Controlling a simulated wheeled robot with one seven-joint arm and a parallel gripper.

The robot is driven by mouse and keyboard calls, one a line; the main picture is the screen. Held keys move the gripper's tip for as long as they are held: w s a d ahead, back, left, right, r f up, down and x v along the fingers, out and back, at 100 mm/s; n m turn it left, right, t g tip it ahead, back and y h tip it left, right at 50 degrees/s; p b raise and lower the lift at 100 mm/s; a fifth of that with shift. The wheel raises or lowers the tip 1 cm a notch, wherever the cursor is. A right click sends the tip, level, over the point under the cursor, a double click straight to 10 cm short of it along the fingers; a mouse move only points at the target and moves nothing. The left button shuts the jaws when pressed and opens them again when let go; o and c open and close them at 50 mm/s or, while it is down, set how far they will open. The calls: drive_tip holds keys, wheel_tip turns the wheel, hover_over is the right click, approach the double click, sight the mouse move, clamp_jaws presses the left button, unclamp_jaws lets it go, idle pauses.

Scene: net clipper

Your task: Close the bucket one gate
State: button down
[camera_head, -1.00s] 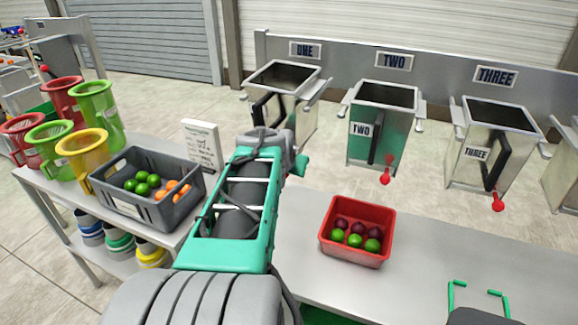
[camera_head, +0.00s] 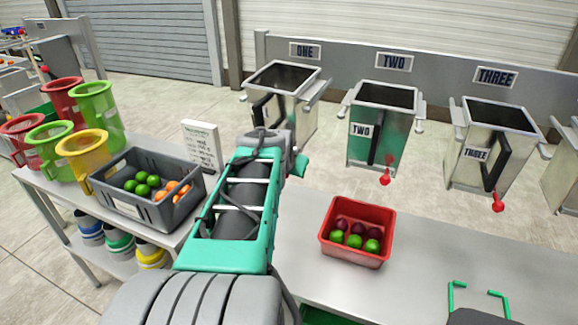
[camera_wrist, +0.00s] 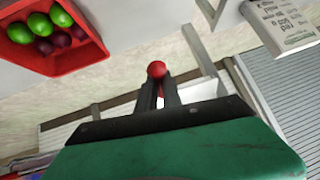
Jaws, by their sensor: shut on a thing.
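Bucket one (camera_head: 302,112) is a metal bucket with a dark open top, under the "ONE" sign (camera_head: 305,50) in the head view. My arm covers its lower front, so its gate and lever are mostly hidden there. In the wrist view, my gripper (camera_wrist: 158,88) has its two black fingers close together on a round red knob (camera_wrist: 156,69) at their tips. My gripper itself is hidden behind my arm in the head view. How far the gate is open cannot be told.
Bucket two (camera_head: 362,155) and bucket three (camera_head: 470,172) hang to the right, with red knobs below. A red tray (camera_head: 350,256) of fruit stands on the table (camera_head: 440,265). A grey crate (camera_head: 150,208), a white sign (camera_head: 201,147) and several coloured jugs (camera_head: 88,160) are left.

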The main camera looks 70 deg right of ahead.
drive_tip(key=shift+w+r, duration=0.1)
drive_tip(key=shift+r, duration=0.1)
drive_tip(key=c, duration=1.5)
unclamp_jaws()
drive_tip(key=shift+a, duration=0.1)
drive_tip(key=shift+a+r+p, duration=0.2)
drive_tip(key=shift+r+p, duration=0.1)
drive_tip(key=shift+r, duration=0.3)
drive_tip(key=v, duration=0.2)
drive_tip(key=p+v, duration=0.1)
drive_tip(key=v, duration=0.2)
drive_tip(key=p+v, duration=0.1)
drive_tip(key=v, duration=0.1)
drive_tip(key=shift+s+d+r, duration=0.2)
drive_tip(key=shift+d+r, duration=0.05)
drive_tip(key=shift+r, duration=0.3)
drive_tip(key=shift+f, duration=0.15)
